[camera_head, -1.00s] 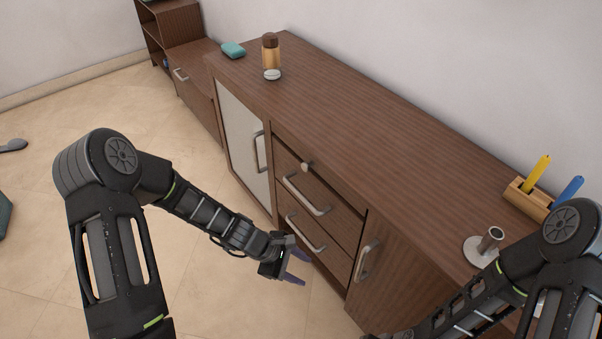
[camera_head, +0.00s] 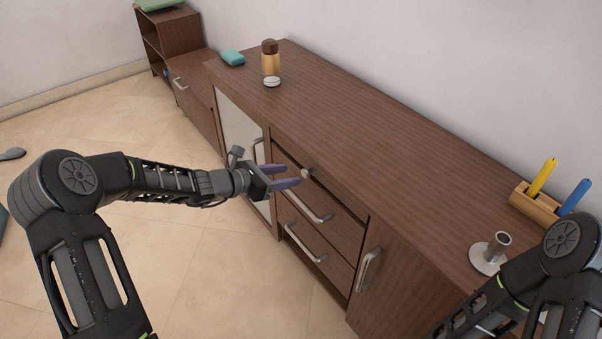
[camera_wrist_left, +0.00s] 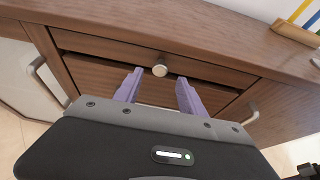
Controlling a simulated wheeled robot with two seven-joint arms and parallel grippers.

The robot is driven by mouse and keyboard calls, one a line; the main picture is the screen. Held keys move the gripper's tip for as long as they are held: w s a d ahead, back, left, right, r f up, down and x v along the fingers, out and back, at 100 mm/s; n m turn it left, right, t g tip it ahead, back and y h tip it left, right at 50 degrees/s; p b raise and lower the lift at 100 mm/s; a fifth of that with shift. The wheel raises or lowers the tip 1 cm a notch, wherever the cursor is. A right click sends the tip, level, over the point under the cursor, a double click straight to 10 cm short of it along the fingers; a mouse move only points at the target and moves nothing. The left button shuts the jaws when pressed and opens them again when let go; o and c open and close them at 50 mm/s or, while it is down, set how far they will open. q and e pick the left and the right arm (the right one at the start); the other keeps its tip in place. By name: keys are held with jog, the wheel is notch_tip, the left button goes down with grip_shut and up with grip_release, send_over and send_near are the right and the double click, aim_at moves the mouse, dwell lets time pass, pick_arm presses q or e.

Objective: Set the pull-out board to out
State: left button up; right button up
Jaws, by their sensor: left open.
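The pull-out board (camera_head: 338,192) is a thin dark wood front just under the cabinet top, above the drawers. It looks flush with the cabinet front. Its small round pale knob (camera_head: 307,174) also shows in the left wrist view (camera_wrist_left: 160,68). My left gripper (camera_head: 291,176) is open and empty, with its purple fingers pointing at the board. In the left wrist view its fingertips (camera_wrist_left: 160,77) lie on either side of the knob, which looks slightly beyond them. Whether they touch anything I cannot tell. My right gripper is out of view.
Two drawers with bar handles (camera_head: 308,207) sit below the board. A pale door (camera_head: 240,145) is to the left and a wooden door (camera_head: 368,290) to the right. A bottle (camera_head: 270,62), a pen holder (camera_head: 534,203) and a metal stand (camera_head: 490,255) are on top.

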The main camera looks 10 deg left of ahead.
aim_at(304, 173)
pick_arm(q)
jog(key=x, duration=0.6)
jog(key=shift+c, duration=0.5)
grip_shut()
dwell(0.8)
